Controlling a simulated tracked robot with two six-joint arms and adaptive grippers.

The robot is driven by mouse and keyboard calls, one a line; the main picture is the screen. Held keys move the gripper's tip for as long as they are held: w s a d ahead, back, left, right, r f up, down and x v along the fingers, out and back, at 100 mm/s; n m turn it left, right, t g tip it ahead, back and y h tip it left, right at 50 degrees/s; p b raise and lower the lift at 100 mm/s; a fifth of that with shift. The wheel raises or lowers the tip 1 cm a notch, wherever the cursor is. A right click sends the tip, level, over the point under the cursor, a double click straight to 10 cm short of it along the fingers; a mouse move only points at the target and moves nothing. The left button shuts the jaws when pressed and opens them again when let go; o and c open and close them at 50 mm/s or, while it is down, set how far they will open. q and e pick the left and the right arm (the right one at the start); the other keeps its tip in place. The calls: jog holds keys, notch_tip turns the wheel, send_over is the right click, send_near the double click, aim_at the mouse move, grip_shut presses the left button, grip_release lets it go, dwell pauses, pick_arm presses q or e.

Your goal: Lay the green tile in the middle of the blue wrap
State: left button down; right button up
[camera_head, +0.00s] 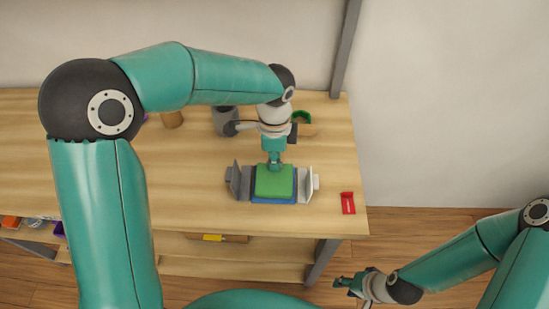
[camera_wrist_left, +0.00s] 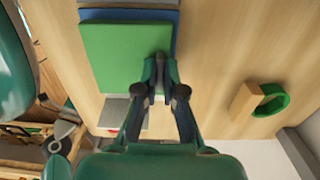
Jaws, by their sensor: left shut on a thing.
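The green tile (camera_head: 273,181) is a flat square lying level over the blue wrap (camera_head: 274,201). A blue strip shows along its near edge in the head view. In the left wrist view the tile (camera_wrist_left: 110,58) covers most of the wrap (camera_wrist_left: 130,15). My left gripper (camera_head: 275,163) is shut on the tile's far edge; its fingers (camera_wrist_left: 158,92) show there in the wrist view. Whether the tile touches the wrap or hovers just above it is hard to tell. My right gripper (camera_head: 350,285) is off the table at lower right, too small to read.
A grey upright plate (camera_head: 238,182) and a white one (camera_head: 305,184) flank the wrap closely. A red item (camera_head: 348,203) lies right of them near the table corner. A grey cup (camera_head: 224,121) and a green curved piece (camera_head: 302,116) stand behind. The table's left front is clear.

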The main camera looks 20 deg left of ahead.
pick_arm(q)
jog(key=shift+f, duration=0.25)
jog(key=c, duration=1.2)
grip_release()
notch_tip(320, 180, up, 12)
jog(key=shift+w+f, duration=0.1)
